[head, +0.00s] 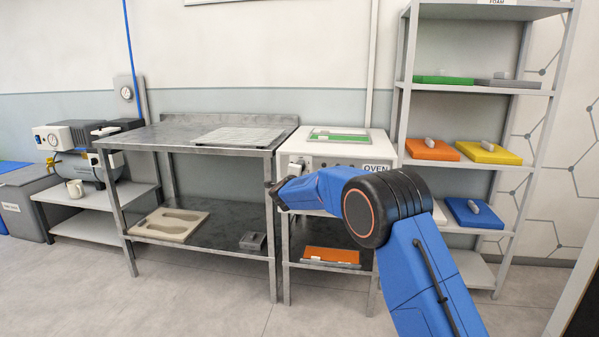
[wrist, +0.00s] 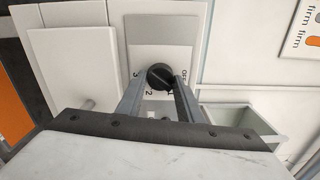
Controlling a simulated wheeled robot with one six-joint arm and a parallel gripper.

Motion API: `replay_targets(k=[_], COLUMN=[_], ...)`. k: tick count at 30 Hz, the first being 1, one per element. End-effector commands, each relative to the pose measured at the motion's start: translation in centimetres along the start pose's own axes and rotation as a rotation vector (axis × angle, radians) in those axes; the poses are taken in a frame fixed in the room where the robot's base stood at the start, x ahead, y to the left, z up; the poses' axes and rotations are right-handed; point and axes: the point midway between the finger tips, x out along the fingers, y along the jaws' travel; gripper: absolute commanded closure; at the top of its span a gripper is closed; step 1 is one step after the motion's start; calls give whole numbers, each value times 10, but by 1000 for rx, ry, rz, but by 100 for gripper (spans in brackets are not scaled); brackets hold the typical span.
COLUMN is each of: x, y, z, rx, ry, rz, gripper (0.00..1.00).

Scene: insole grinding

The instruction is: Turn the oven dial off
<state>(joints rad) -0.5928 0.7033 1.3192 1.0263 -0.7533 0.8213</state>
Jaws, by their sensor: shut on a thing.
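The black round oven dial (wrist: 160,76) sits on a light grey panel in the wrist view. "OFF" is printed to its right, and the numbers 3 and 2 stand to its left and below. My gripper (wrist: 159,84) has one grey finger on each side of the dial and is shut on it. Which mark the dial points to is too small to tell. In the head view, the white oven (head: 318,152) stands on a metal table, and my gripper (head: 272,186) is at its front left. The dial cannot be made out there.
A metal table (head: 180,138) with a pale slab stands left of the oven. A shelf rack (head: 400,110) with coloured foam sheets stands to the right. A small open grey bin (wrist: 240,122) lies right of my fingers in the wrist view. The floor in front is clear.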

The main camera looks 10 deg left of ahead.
Motion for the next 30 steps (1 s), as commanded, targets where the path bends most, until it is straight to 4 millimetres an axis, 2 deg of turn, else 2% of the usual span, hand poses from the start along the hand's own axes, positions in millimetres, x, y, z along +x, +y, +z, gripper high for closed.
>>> replay_targets(k=[15,22,30], x=[-1,-1,-1], y=[1,1,1], z=[1,1,1], rx=[-454,-585,-657], ry=[-1,-2,-2], rz=[2,2,2], gripper=[89,89,89])
